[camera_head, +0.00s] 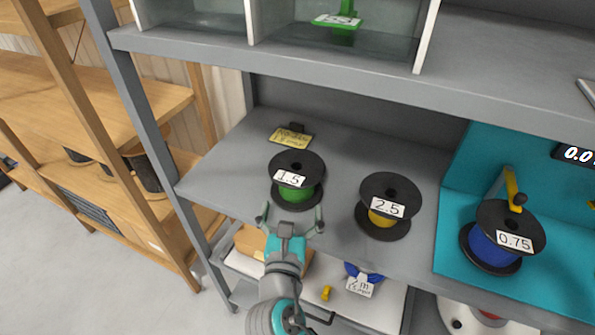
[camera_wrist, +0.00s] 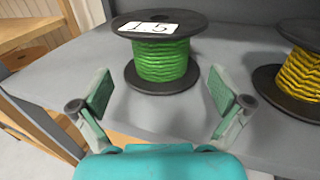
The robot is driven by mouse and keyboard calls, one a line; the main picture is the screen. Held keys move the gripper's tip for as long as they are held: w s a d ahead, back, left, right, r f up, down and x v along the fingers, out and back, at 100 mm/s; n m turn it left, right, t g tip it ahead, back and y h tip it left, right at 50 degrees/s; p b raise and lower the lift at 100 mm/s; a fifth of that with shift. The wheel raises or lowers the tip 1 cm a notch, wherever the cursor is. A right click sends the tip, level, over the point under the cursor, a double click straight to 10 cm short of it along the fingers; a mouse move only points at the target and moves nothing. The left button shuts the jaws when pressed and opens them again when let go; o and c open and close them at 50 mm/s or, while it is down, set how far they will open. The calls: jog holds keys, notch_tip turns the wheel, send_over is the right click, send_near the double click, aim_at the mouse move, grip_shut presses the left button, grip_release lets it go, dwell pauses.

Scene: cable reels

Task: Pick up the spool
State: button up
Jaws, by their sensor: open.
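A black spool wound with green cable (camera_head: 296,180), labelled 1.5, stands upright on the grey shelf. It also shows in the wrist view (camera_wrist: 162,60), beyond and between my fingers. A spool with yellow cable (camera_head: 385,207), labelled 2.5, stands to its right; part of it is at the right edge of the wrist view (camera_wrist: 300,72). A spool with blue cable (camera_head: 493,245), labelled 0.75, stands on the teal stand at the right. My gripper (camera_head: 291,220) is open and empty at the shelf's front edge, in front of the green spool, apart from it. It also shows in the wrist view (camera_wrist: 163,98).
The grey shelf (camera_head: 232,165) is clear left of the green spool. A yellow note (camera_head: 292,138) lies behind it. An upper shelf (camera_head: 330,72) with bins hangs above. A grey post (camera_head: 139,100) stands at the left. A lower shelf (camera_head: 378,304) holds other items.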

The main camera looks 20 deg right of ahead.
aim_at(295, 207)
jog(key=x, duration=0.4)
jog(key=shift+w+d, duration=0.1)
jog(key=shift+d, duration=0.05)
jog(key=shift+f+x, duration=0.1)
jog(key=shift+x, duration=1.25)
jog(key=shift+f+x, duration=0.15)
jog(key=shift+x, duration=1.15)
jog(key=c, duration=1.6)
notch_tip(295, 207, up, 10)
jog(key=shift+r, duration=0.1)
